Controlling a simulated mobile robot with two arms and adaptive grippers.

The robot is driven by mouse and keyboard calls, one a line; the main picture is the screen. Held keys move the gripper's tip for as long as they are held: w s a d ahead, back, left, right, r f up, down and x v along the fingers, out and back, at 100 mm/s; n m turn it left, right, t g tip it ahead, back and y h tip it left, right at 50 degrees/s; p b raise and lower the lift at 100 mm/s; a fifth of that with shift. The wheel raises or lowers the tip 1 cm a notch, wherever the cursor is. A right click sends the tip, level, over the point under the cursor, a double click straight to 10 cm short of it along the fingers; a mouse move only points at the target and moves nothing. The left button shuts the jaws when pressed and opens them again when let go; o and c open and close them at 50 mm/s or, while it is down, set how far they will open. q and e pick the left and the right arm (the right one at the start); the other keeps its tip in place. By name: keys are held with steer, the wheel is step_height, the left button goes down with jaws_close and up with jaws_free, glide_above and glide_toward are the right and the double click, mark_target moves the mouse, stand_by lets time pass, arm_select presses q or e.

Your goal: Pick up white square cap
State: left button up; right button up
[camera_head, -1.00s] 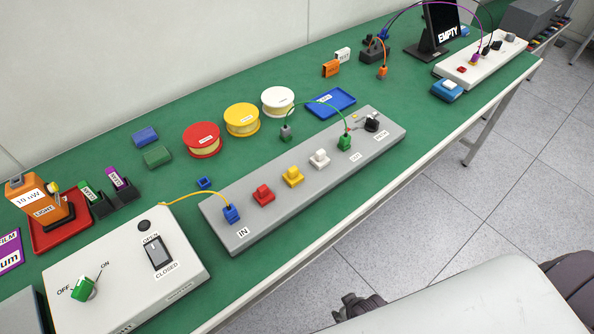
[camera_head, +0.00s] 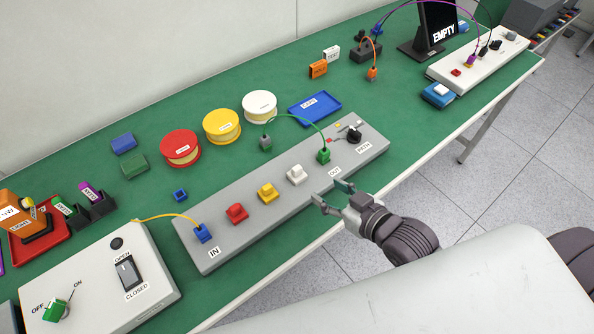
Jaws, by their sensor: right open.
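The white square cap (camera_head: 296,175) sits on the long grey panel (camera_head: 222,246), in a row with a yellow cap (camera_head: 267,193) and a red cap (camera_head: 236,213) to its left and a green plug (camera_head: 323,155) to its right. My right gripper (camera_head: 332,194) is open and empty over the panel's front edge, to the right of and nearer than the white cap, apart from it. Its fingers point left. My left gripper is not in view.
A blue plug (camera_head: 204,233) with a yellow cable sits at the panel's left end. A green cable arcs from the green plug to a grey plug (camera_head: 265,143). Red, yellow and white (camera_head: 259,106) spools and a blue tray (camera_head: 314,108) lie behind the panel. A switch box (camera_head: 150,305) stands front left.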

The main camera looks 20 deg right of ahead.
mark_target(299, 170)
steer(key=x, duration=0.5)
steer(key=p+x, duration=0.1)
steer(key=x, duration=0.2)
steer(key=shift+w+a+r, duration=0.2)
steer(key=shift+w+r, duration=0.05)
steer(key=shift+w, duration=0.1)
steer(key=shift+p+x, duration=0.55)
steer(key=shift+x, duration=2.15)
steer(key=shift+s+d+f, duration=0.1)
steer(key=shift+d, duration=0.05)
steer(key=shift+c, duration=0.5)
steer(key=c, duration=0.8)
